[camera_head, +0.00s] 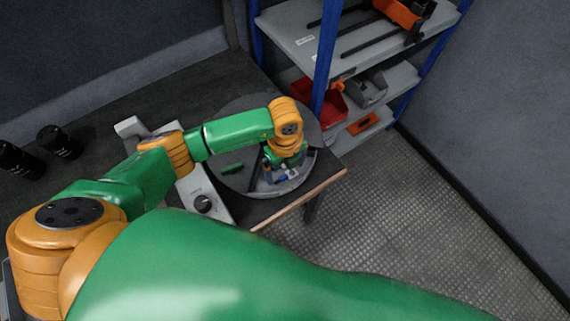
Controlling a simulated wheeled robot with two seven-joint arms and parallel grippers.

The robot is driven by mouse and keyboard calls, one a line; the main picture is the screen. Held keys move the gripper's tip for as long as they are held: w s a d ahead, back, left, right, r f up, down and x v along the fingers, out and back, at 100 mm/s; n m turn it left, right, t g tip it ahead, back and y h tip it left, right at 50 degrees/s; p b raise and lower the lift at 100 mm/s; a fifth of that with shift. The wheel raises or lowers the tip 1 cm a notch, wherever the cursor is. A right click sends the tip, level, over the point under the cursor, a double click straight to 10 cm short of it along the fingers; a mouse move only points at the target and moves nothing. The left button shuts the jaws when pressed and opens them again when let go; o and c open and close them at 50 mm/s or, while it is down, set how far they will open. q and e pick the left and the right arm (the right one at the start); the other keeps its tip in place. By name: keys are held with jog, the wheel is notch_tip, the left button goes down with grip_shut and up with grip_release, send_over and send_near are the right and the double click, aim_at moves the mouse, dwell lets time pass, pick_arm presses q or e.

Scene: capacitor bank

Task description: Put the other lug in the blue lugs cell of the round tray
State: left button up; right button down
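The round tray (232,184) is a grey disc with dividers, on the dark table. My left arm reaches over it from the left, and my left gripper (279,175) points down at its front right part. Small blue and whitish patches show around the fingertips. I cannot tell whether they are the lugs cell, a lug or parts of the gripper. The fingers are too small and covered to show whether they are open or shut. No lug can be made out for certain. My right gripper is not in view.
A grey device with a black knob (202,204) stands left of the tray. Black cylinders (60,142) stand at the far left. Behind the tray, a shelf rack with blue posts (327,55) holds a red bin (318,103) and a grey bin. Floor at the right is clear.

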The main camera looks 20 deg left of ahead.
aim_at(285, 174)
pick_arm(q)
notch_tip(285, 174, up, 13)
jog(key=shift+p, duration=0.35)
